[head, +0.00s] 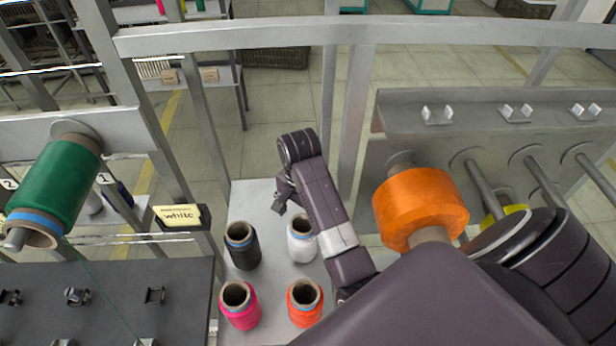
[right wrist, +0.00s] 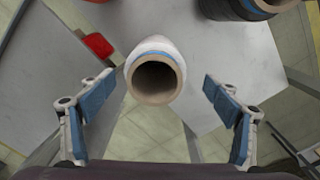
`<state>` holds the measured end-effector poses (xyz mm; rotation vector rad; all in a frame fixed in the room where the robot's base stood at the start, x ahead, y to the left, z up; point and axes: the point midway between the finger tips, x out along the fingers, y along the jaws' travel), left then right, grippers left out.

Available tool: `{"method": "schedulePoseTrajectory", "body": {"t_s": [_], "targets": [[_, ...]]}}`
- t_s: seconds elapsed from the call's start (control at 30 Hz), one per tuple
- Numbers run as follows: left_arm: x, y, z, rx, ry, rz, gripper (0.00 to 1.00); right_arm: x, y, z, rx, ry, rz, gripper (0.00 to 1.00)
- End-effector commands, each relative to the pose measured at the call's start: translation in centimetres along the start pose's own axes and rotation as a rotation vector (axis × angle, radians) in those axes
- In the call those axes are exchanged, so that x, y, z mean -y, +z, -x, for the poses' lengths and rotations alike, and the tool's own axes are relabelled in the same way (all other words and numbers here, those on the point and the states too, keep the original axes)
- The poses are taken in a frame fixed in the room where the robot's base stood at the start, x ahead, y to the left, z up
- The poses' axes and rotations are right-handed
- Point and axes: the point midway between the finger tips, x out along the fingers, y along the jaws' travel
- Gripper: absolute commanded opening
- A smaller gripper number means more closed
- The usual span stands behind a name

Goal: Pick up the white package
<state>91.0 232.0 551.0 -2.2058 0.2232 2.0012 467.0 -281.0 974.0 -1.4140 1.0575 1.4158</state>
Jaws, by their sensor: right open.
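The white package (head: 301,246) is a spool of white yarn standing upright on the grey table, behind the orange spool and right of the black one. In the right wrist view its white body (right wrist: 157,46) and open brown core face the camera. My right gripper (head: 283,194) is open and empty just behind and above the white package. In the right wrist view its two blue-padded fingers (right wrist: 158,84) are apart on either side of the package, not touching it. My left gripper is not in view.
A black spool (head: 242,251), a pink spool (head: 239,311) and an orange spool (head: 305,306) stand close by on the table (head: 262,200). A large orange spool (head: 412,208) sits on a peg at right. A green spool (head: 56,184) and a "white" label (head: 178,216) are at left.

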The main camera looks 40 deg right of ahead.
Motion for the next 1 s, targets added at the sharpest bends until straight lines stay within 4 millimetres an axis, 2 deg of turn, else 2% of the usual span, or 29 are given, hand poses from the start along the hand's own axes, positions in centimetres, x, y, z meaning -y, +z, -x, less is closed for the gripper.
{"method": "schedulePoseTrajectory", "body": {"t_s": [0.27, 0.5, 0.63, 0.93, 1.0], "targets": [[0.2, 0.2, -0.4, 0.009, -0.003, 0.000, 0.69, -0.3, 0.1, -2.7, 0.000, 0.008, -0.004, 0.82], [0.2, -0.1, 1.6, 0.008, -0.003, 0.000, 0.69, -0.8, 0.2, -5.5, 0.001, 0.011, -0.003, 0.82], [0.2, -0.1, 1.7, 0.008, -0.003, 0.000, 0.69, -0.6, 0.1, -7.3, 0.000, 0.007, -0.004, 0.82], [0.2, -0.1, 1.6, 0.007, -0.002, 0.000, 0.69, -0.6, 0.1, -8.0, -0.001, 0.003, -0.004, 0.82], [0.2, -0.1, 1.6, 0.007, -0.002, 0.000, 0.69, -0.6, 0.1, -8.0, -0.001, 0.003, -0.004, 0.76]]}}
